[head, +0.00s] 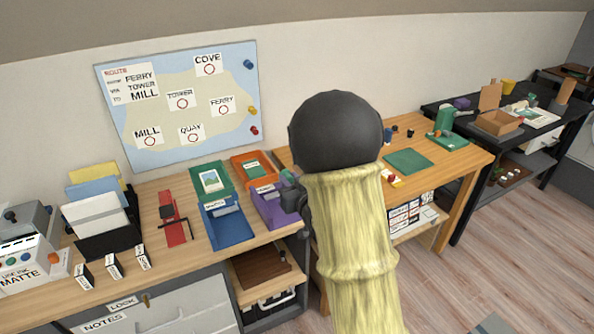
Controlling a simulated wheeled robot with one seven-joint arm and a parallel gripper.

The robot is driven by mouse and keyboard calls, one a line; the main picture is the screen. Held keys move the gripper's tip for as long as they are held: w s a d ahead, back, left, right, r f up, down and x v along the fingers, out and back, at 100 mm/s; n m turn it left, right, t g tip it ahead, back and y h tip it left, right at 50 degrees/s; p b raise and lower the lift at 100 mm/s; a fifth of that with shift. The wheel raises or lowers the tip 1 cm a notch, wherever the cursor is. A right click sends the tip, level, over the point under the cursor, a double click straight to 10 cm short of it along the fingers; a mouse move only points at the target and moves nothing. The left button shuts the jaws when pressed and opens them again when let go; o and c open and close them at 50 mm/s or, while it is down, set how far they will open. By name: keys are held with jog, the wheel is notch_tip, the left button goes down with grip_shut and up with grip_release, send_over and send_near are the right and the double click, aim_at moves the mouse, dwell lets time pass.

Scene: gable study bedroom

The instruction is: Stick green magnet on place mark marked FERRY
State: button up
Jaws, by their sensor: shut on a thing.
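The map board (185,73) hangs on the wall at the upper left. Its FERRY label (222,104) with a red ring sits right of centre on the map. My gripper (288,181) is partly hidden behind my arm, above the purple tray, and is shut on a small green thing, likely the green magnet (287,175). The gripper is below and right of the board, apart from it. A blue magnet (248,64), a yellow magnet (251,110) and a red magnet (254,131) sit along the board's right edge.
Other rings are marked COVE, TOWER, MILL and QUAY. On the desk below stand a blue tray (230,228), a purple tray (270,209), a red stand (173,232) and a file holder (104,240). The wall in front of the board is clear.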

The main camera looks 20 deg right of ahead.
notch_tip(320, 180, down, 29)
jog(key=s+a+m+h, duration=0.1)
jog(key=h, duration=0.1)
jog(key=shift+a, duration=0.4)
jog(key=shift+w+a, duration=0.1)
